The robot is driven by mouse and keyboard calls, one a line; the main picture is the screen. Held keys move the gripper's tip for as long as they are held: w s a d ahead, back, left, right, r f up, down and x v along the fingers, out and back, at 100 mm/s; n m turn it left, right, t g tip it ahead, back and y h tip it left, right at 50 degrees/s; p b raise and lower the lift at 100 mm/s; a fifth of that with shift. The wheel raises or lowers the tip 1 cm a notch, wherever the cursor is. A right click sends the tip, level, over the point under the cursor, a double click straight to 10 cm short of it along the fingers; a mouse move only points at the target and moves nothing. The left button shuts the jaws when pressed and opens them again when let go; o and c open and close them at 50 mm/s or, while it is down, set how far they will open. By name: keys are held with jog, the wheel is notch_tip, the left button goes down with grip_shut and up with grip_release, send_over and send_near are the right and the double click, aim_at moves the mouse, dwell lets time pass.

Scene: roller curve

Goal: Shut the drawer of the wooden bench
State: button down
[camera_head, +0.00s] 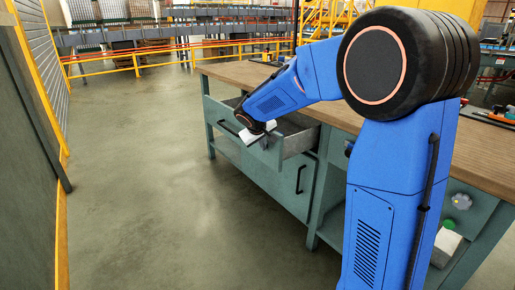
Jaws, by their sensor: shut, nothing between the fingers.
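The wooden bench (232,72) has a wooden top and a grey-green body and runs from the centre to the right. Its drawer (296,143) is pulled out, with its side wall and part of its inside showing. My gripper (257,140) is at the drawer's front, over its upper edge. It is shut with nothing between the fingers. My blue arm hides part of the bench top and the bench's middle.
A cupboard door with a dark handle (300,178) is below the drawer. A white box (445,246) and a green round thing (448,224) are at the bench's right. A dark panel (30,170) stands at left. The floor (150,190) between is clear. Yellow railings (135,65) are behind.

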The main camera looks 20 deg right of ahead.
jog(key=w+d, duration=0.2)
jog(key=d, duration=0.4)
jog(key=w+d, duration=0.2)
jog(key=d, duration=0.4)
jog(key=w+d, duration=0.2)
jog(key=d, duration=0.4)
jog(key=shift+d, duration=0.2)
jog(key=shift+a, duration=0.1)
